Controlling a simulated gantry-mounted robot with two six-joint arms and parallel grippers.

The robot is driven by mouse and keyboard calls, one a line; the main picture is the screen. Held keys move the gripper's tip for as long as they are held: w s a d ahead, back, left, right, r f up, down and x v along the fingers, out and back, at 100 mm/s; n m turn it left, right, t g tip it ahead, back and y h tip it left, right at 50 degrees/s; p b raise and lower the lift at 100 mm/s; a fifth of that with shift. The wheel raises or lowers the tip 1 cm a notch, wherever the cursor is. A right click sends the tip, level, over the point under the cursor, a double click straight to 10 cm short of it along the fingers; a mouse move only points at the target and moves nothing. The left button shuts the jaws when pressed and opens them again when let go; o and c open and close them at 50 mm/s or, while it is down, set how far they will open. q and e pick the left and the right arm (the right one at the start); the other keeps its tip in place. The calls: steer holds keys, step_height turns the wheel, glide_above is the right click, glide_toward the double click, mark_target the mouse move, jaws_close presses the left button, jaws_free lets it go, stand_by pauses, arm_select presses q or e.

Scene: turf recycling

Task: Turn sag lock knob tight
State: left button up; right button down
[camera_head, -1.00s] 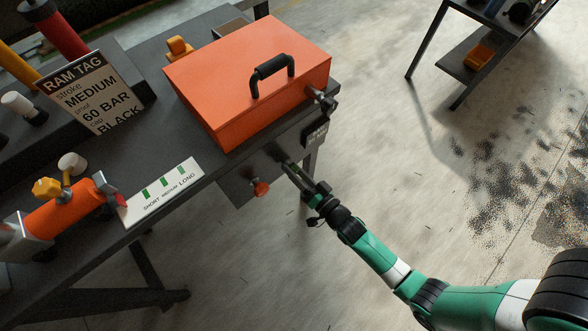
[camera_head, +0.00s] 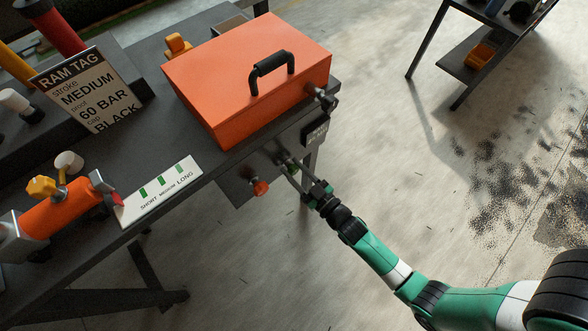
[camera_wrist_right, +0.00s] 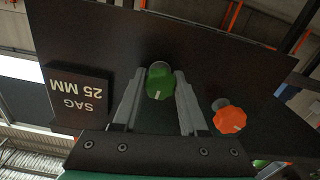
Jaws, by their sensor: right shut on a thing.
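A green knob (camera_wrist_right: 159,82) with a white mark sits on a dark panel (camera_wrist_right: 220,70) under the bench edge, beside a plate reading SAG 25 MM (camera_wrist_right: 78,98). It also shows small in the head view (camera_head: 293,169). My right gripper (camera_wrist_right: 158,88) has one finger on each side of the green knob and is shut on it. In the head view my right gripper (camera_head: 291,164) reaches the panel from the lower right. An orange knob (camera_wrist_right: 229,119) sits beside it, apart from the fingers; it also shows in the head view (camera_head: 260,188). My left gripper is not in view.
An orange case (camera_head: 250,80) with a black handle stands on the dark bench above the panel. A SHORT MEDIUM LONG strip (camera_head: 160,190), an orange cylinder (camera_head: 62,213) and a RAM TAG sign (camera_head: 88,90) are at left. The floor to the right is open.

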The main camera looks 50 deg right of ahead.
steer(key=shift+n, duration=0.6)
steer(key=shift+c, duration=2.2)
jaws_free()
steer(key=shift+s, duration=0.5)
steer(key=s+a+p, duration=0.1)
steer(key=s+p, duration=0.2)
steer(key=s, duration=0.7)
steer(key=shift+s+a, duration=0.3)
steer(key=shift+r, duration=0.1)
